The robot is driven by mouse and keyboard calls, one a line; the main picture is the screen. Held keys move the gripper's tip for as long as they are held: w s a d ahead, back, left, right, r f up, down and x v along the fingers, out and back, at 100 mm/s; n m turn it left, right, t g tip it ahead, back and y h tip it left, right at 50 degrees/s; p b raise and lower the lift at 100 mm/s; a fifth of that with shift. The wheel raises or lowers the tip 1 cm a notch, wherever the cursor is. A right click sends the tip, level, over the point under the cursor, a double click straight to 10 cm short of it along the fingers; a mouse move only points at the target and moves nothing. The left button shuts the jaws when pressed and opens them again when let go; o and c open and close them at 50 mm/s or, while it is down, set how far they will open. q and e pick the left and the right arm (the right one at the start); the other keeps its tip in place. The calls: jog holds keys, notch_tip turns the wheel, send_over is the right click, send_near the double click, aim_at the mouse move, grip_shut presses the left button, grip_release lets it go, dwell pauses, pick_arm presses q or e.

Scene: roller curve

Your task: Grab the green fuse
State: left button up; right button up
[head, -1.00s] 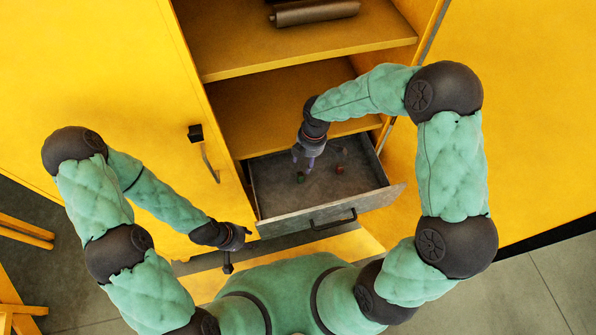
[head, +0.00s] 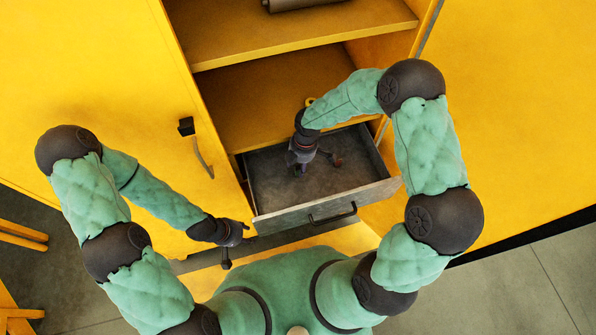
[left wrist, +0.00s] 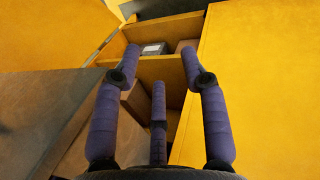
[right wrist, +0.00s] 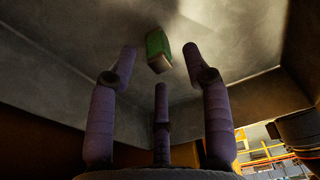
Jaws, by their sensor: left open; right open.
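The green fuse (right wrist: 158,51) lies on the grey floor of the open drawer (head: 285,224). In the right wrist view it is just beyond the fingertips, between the two outer fingers. My right gripper (right wrist: 160,62) is open and empty, pointing down into the drawer, and in the head view (head: 305,168) it hides the fuse. I cannot tell whether any finger touches the fuse. My left gripper (head: 238,240) is open and empty, left of the drawer front. The left wrist view shows its spread fingers (left wrist: 160,80) with nothing between them.
The drawer walls stand close around my right gripper. A yellow shelf (head: 300,55) lies above and behind the drawer, with a dark roll (head: 300,4) on it. A yellow door with a handle (head: 203,155) is at the left. The drawer has a dark front handle (head: 332,213).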

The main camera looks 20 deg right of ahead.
notch_tip(320, 180, down, 3)
jog(key=shift+a+r, duration=0.15)
jog(key=shift+r, duration=0.05)
jog(key=shift+c, duration=0.2)
grip_shut()
jog(key=shift+r, duration=0.15)
